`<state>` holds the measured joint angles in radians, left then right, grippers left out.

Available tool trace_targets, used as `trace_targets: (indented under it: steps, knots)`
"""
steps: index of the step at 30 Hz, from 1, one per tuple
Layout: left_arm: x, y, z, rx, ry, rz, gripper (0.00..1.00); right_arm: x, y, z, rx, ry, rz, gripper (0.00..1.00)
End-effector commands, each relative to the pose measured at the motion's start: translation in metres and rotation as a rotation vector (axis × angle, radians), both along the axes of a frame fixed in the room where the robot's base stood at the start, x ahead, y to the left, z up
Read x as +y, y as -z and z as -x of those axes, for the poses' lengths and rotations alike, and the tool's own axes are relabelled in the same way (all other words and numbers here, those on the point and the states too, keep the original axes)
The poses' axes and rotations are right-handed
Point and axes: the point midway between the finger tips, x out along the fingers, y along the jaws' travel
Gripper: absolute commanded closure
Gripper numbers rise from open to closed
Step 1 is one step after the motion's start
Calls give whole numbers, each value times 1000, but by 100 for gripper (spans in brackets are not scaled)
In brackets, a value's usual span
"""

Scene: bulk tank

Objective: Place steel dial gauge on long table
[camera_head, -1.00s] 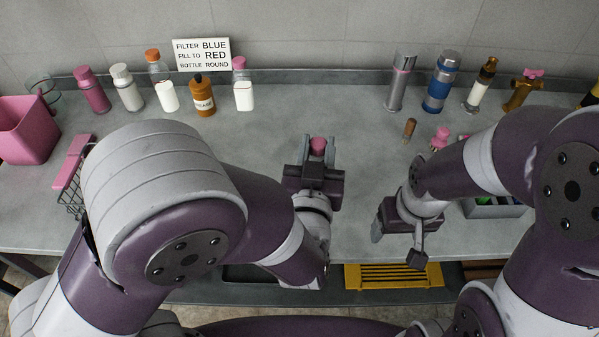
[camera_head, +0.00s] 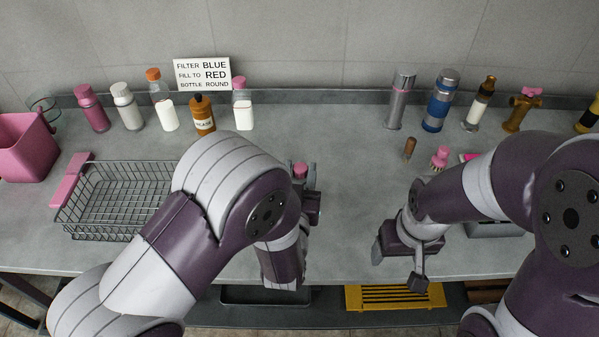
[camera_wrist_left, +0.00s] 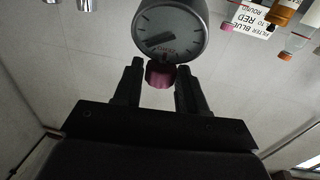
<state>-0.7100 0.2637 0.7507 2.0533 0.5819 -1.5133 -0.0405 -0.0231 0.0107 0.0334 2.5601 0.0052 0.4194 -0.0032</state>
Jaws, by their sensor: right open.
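The steel dial gauge (camera_wrist_left: 170,28) shows in the left wrist view with a round pale face, a dark needle and a pink end (camera_wrist_left: 161,74). My left gripper (camera_wrist_left: 160,85) has its fingers on either side of that pink end. In the head view, a pink end (camera_head: 300,170) shows at my left gripper (camera_head: 308,180); the rest of the gauge is hidden there. I cannot tell its height above the long table (camera_head: 345,150), a grey top along the wall. My right gripper (camera_head: 398,266) is open and empty near the front edge.
A wire basket (camera_head: 115,200) and a pink bin (camera_head: 27,147) are at the left. Several bottles stand along the back, by a sign (camera_head: 203,73). A brown cork-like piece (camera_head: 410,148) and pink brush (camera_head: 440,157) lie right of centre. The middle is clear.

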Motion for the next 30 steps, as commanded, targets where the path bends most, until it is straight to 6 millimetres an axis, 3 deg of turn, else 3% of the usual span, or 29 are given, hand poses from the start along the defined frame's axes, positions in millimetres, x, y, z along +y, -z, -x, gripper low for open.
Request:
trace_targets:
  steps: [12,17,24,30]
  knots:
    - [0,-5,3,1,1,0,40,0,-5,0,-1,0,0,25]
    - [3,-2,34,2,5,-1,40,0,1,0,0,0,0,25]
    - [11,-2,94,1,8,-2,40,0,7,0,0,0,0,25]
    - [15,-3,118,0,2,-1,40,0,8,0,0,0,0,25]
